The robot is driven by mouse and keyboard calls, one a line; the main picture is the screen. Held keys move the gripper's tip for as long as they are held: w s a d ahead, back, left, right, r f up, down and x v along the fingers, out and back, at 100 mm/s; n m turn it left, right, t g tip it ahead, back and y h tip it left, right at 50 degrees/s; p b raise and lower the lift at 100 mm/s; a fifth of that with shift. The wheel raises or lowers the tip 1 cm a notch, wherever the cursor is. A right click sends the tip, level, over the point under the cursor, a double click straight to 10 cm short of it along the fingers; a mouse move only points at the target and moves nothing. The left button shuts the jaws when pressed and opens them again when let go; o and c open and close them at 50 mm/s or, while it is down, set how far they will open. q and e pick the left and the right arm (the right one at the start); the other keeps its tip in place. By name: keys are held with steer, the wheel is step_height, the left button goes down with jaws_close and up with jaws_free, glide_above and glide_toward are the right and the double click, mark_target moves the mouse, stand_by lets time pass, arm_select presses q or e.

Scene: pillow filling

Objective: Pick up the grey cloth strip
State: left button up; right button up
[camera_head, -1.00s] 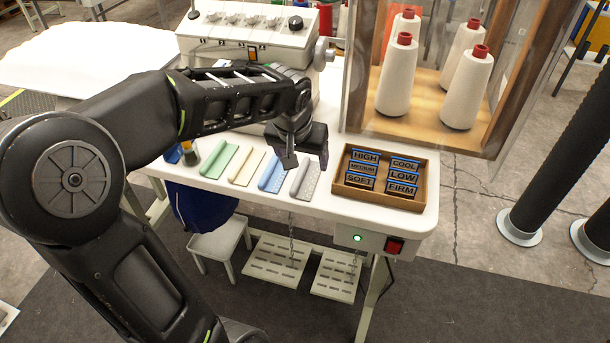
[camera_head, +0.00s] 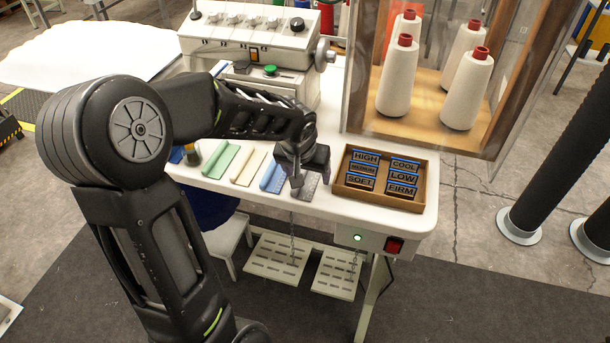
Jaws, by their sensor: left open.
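The grey cloth strip (camera_head: 309,188) lies on the white table at the right end of a row of strips. My left gripper (camera_head: 308,177) points down over it and hides its upper part. The jaws are open, with one finger in front of the strip and the other near its right side. I cannot tell whether the fingers touch the strip. My right gripper is out of view.
Blue (camera_head: 273,172), cream (camera_head: 248,167) and green (camera_head: 221,160) strips lie left of the grey one. A brown tray of labels (camera_head: 425,190) stands close on the right. A sewing machine (camera_head: 245,45) is behind, and a cabinet with thread cones (camera_head: 467,88) stands at back right.

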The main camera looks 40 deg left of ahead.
arm_select(q)
steer(key=shift+c, duration=0.3)
steer(key=c, duration=1.4)
